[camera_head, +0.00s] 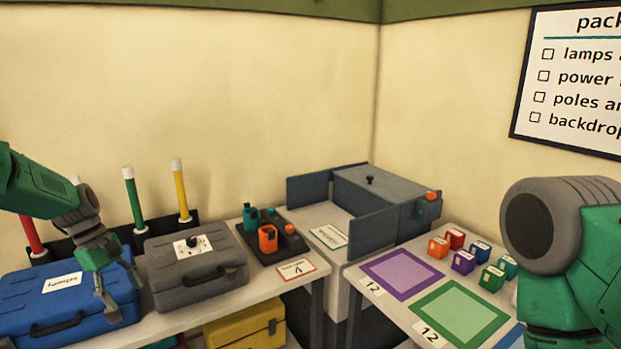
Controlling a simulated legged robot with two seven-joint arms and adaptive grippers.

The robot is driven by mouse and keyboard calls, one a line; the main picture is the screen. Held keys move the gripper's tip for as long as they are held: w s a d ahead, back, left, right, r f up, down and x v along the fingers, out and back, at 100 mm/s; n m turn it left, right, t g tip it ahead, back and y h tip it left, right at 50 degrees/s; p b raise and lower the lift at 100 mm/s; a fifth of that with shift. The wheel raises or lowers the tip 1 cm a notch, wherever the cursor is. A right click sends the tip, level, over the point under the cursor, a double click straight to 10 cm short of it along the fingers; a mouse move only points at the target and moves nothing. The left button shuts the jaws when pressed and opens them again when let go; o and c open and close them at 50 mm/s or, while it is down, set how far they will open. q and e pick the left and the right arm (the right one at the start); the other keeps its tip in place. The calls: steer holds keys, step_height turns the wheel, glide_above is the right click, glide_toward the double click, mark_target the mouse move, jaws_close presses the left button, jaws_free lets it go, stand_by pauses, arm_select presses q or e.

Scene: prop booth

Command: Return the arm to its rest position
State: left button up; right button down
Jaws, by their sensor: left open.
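My left arm comes in from the left edge. My left gripper (106,290) is open and empty, its fingers pointing down in front of the blue case (40,301) at the left of the table. I cannot tell whether the fingers touch the case. Part of my right arm (565,245) stands large at the right edge, and its gripper is out of view.
A grey case (196,268) stands just right of the left gripper. Red, green (134,197) and yellow (181,190) poles stand behind. A black tray (275,243), a grey box (384,195) and small coloured blocks (463,261) lie further right. A yellow case (245,329) is below.

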arm_select(q)
steer(key=s+d+f+m+y+b, duration=0.25)
steer(key=s+f, duration=0.55)
steer(key=f, duration=0.4)
steer(key=s+d+f+m+y+b, duration=0.15)
steer(key=s+d+f+m, duration=0.25)
steer(key=s+f, duration=0.6)
steer(key=s+d+f+m+b, duration=0.2)
steer(key=s+m, duration=0.1)
steer(key=s, duration=0.4)
steer(key=s+d+f+m+t+b, duration=0.1)
steer(key=s+d+f+m, duration=0.1)
steer(key=s, duration=0.5)
steer(key=s+d+f+m+b, duration=0.2)
steer(key=s+f+m, duration=0.1)
steer(key=s, duration=0.5)
steer(key=shift+d+m+t+b, duration=0.2)
steer(key=shift+m+t+b, duration=0.1)
steer(key=shift+m, duration=0.15)
